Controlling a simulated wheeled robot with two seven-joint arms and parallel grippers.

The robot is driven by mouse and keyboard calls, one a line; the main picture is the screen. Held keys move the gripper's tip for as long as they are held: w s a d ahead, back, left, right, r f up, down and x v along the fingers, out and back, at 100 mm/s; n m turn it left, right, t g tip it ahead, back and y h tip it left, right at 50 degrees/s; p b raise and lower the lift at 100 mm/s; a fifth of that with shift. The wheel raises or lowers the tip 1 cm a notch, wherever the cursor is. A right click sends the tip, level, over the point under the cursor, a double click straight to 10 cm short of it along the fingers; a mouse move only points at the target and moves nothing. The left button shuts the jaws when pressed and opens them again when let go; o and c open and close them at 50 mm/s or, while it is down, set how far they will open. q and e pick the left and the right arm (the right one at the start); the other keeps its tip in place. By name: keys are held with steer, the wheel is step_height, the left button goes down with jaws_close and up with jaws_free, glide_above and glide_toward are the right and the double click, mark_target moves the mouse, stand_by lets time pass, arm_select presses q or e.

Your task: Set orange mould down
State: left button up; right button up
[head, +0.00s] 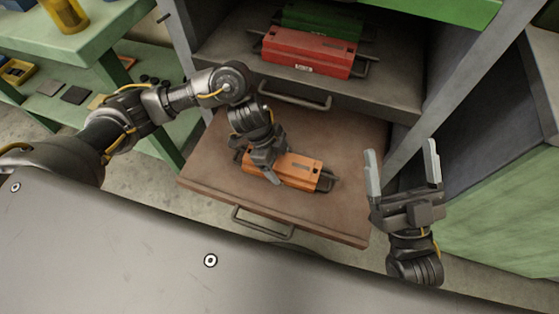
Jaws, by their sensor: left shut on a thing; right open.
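The orange mould (297,171) is at the brown pulled-out drawer shelf (345,210), near its middle. It is a long block with dark bars at its ends. My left gripper (268,172) comes down from above onto the left part of the mould and is shut on it. The gripper hides part of that end. I cannot tell whether the mould touches the shelf or is held just above it. My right gripper (403,170) is open and empty, to the right of the shelf, fingers pointing up in the picture.
A red mould (305,52) and a green mould (318,20) sit on the grey shelf above, which has a handle (295,97). Rack posts (412,130) stand at the right. A green table (85,35) stands at the left. The brown shelf is bare around the mould.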

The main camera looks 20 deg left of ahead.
arm_select(q)
steer(key=shift+w+d+r, duration=0.1)
steer(key=shift+r, duration=0.05)
stand_by(0.3)
steer(key=o, duration=1.9)
steer(key=shift+f, duration=0.25)
